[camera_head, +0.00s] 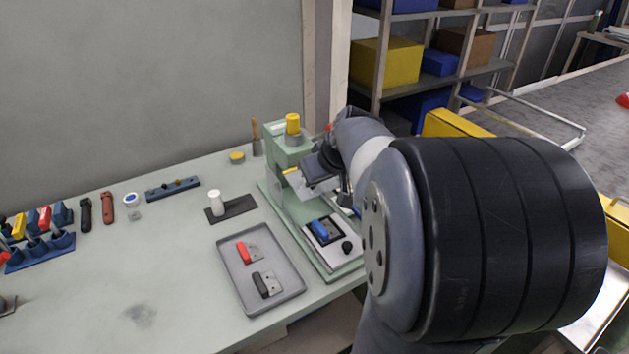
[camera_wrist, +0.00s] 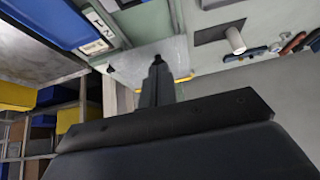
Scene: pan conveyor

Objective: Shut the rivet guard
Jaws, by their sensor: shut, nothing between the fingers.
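The green rivet press (camera_head: 282,200) stands at the right end of the table. A grey plate with a yellow edge (camera_head: 292,174), which looks like the rivet guard, sits tilted under the press head. In the wrist view the plate (camera_wrist: 181,52) lies behind my fingers, its yellow edge at one side. My gripper (camera_wrist: 158,64) is shut and empty. Its fingertips overlap the plate in the picture; I cannot tell whether they touch it. In the head view my arm hides part of the press. A blue-handled part (camera_head: 319,228) sits in the press's dark nest, beside a black knob (camera_head: 347,247).
A grey tray (camera_head: 231,285) with a red-handled part (camera_head: 243,252) and a black-handled part (camera_head: 262,285) lies left of the press. A white cylinder (camera_head: 214,203) stands on a dark mat. Shelves with boxes (camera_head: 385,62) stand behind. The table's front middle is clear.

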